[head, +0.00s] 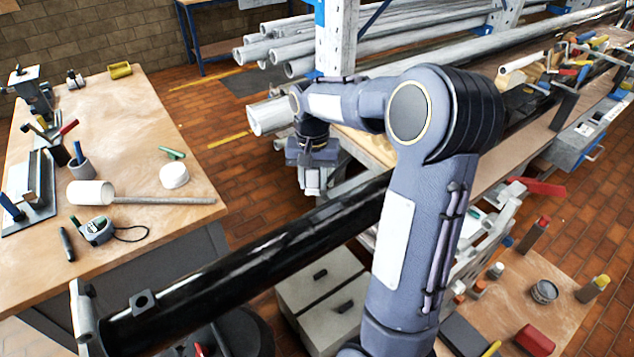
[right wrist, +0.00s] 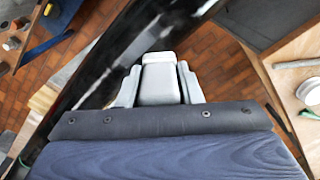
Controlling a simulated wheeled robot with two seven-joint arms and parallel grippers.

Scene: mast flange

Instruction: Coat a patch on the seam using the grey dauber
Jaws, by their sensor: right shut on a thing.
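A long black mast tube (head: 250,262) with a flanged end runs diagonally across the head view. Pale streaks show along its upper surface, and I cannot tell seam, coating and glare apart. My right gripper (head: 312,184) is above and beside the tube's middle, pointing down. In the right wrist view, its fingers (right wrist: 159,88) are shut on a pale grey block-like thing, which looks like the grey dauber (right wrist: 159,77). The black tube (right wrist: 112,60) passes just beyond it. Whether the dauber's tip touches the tube is hidden. My left gripper is not in view.
Grey boxes (head: 318,290) stand below the tube. A rack of pipes (head: 270,50) stands behind. A low table (head: 500,320) with small items is at lower right.

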